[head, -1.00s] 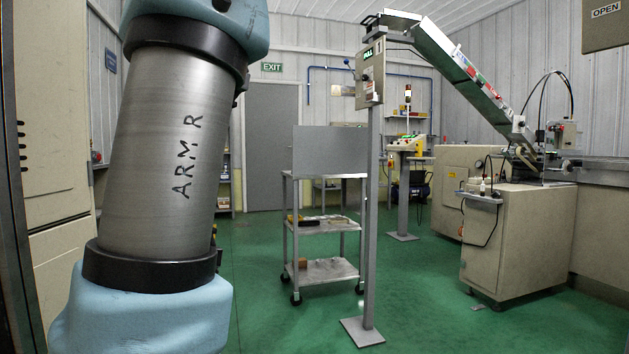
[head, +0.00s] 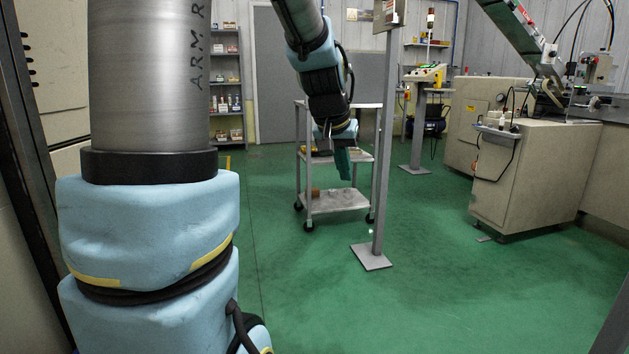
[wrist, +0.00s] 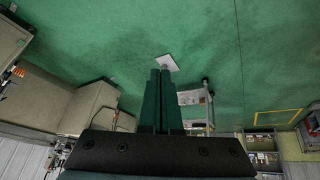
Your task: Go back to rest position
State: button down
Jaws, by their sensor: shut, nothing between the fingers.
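My gripper (head: 342,163) hangs at the end of my arm in the head view, with its dark green fingers pointing down in front of the wheeled cart. In the wrist view, my gripper's two green fingers (wrist: 161,72) lie side by side, touching or nearly so, with nothing held between them. My blue-padded arm links fill the left of the head view.
A metal cart (head: 337,204) with small items stands behind my gripper. A post (head: 383,150) on a square floor plate is just right of it. A beige machine (head: 535,175) stands at the right. Green floor (head: 430,290) is open in front.

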jog(key=s+a+f+n+g+y+p, duration=0.1)
jog(key=s+a+f+n+g+y, duration=0.2)
jog(key=s+a+f, duration=1.1)
notch_tip(320, 180, up, 26)
jog(key=p, duration=2.5)
jog(key=shift+s+d+r, duration=0.2)
jog(key=shift+s+d, duration=0.2)
